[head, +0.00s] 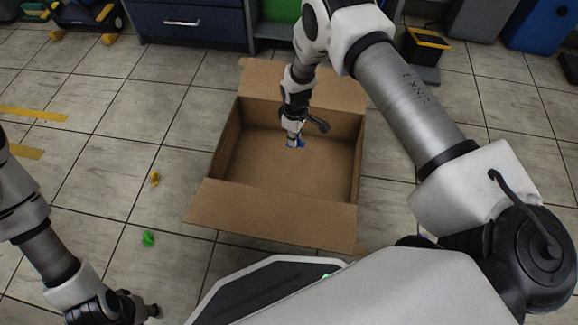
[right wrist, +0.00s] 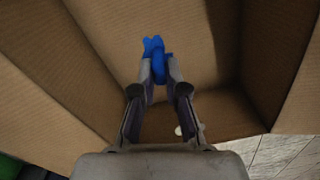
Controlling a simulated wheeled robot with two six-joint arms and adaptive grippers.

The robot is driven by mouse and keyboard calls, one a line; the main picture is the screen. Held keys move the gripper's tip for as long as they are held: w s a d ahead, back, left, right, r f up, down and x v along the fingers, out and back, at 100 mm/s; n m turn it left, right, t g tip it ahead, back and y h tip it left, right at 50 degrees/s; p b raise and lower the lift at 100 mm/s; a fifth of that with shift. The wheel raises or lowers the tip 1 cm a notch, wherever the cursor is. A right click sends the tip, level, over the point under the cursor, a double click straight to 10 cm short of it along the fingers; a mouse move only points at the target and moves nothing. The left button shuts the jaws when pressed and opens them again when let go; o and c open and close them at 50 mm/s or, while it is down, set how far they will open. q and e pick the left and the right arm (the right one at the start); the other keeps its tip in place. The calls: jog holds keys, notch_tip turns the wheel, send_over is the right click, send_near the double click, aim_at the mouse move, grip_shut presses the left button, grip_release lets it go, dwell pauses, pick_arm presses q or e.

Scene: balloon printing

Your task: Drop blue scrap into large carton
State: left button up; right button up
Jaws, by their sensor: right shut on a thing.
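The large carton (head: 280,213) stands open on the floor in the middle of the head view, its flaps folded out. My right gripper (head: 295,143) reaches down into the carton, and its fingers are shut on the blue scrap (head: 299,144). In the right wrist view the blue scrap (right wrist: 156,58) is pinched between the fingertips (right wrist: 160,72), with brown cardboard behind it. I cannot tell whether the scrap touches the carton's bottom. My left gripper (head: 150,308) is at the lower left, outside the carton; whether its fingers are open is unclear.
A yellow scrap (head: 155,178) and a green scrap (head: 148,239) lie on the tiled floor left of the carton. A dark blue cabinet (head: 190,22) stands behind. A black and yellow bin (head: 428,42) stands at the back right. The floor left of the carton is mostly clear.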

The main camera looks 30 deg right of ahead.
jog(key=o, duration=0.7)
jog(key=shift+o, duration=0.2)
jog(key=shift+r, duration=0.15)
notch_tip(320, 180, up, 12)
jog(key=shift+d, duration=0.1)
